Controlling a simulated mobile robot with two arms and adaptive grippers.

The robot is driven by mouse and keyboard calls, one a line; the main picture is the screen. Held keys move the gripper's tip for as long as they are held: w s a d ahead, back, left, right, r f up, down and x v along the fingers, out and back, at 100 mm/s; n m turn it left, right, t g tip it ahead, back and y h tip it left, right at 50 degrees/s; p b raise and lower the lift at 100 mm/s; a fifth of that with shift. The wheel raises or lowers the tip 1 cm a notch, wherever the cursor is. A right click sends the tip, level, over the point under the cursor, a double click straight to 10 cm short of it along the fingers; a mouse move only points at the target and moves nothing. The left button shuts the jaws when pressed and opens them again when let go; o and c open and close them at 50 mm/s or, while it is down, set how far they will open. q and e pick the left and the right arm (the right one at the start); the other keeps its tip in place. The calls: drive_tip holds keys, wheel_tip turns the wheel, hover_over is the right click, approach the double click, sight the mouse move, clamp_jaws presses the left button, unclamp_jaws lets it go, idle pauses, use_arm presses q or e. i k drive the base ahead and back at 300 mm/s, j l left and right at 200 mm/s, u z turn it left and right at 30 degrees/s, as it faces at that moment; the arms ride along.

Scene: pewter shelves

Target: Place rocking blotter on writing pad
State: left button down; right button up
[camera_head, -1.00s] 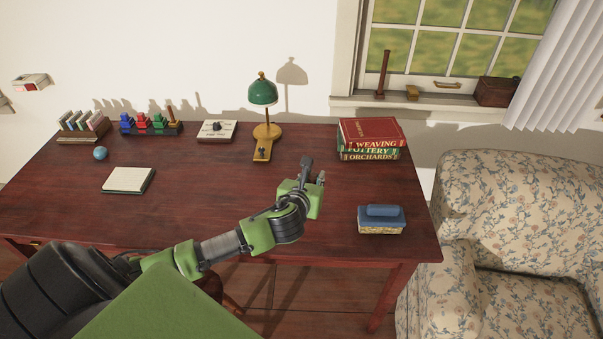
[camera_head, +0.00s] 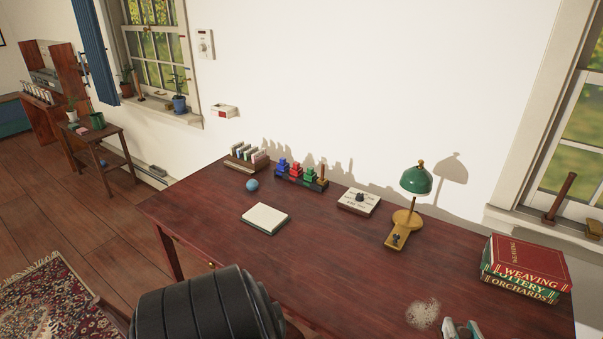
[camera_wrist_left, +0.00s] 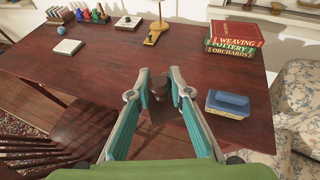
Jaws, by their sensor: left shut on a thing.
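The writing pad (camera_head: 265,217), a white block of paper, lies flat on the dark red desk, left of its middle. It also shows in the left wrist view (camera_wrist_left: 67,47). My left gripper (camera_wrist_left: 159,80) is shut on a dark brown knobbed thing, which looks like the rocking blotter (camera_wrist_left: 158,92); the fingers hide part of it. In the head view only the tips of my left gripper (camera_head: 461,328) show, at the bottom edge, well right of the pad. My right gripper is not in view.
A small blue ball (camera_head: 252,185) lies near the pad. Books (camera_head: 525,268) are stacked at right. A blue-topped block (camera_wrist_left: 228,103) lies at the desk's right.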

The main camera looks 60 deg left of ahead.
sight(266, 222)
drive_tip(key=i+j+u, duration=0.2)
drive_tip(key=i, duration=0.2)
drive_tip(key=i+j+u, duration=0.1)
drive_tip(key=i+u, duration=0.15)
drive_tip(key=i, duration=0.2)
drive_tip(key=u, duration=1.35)
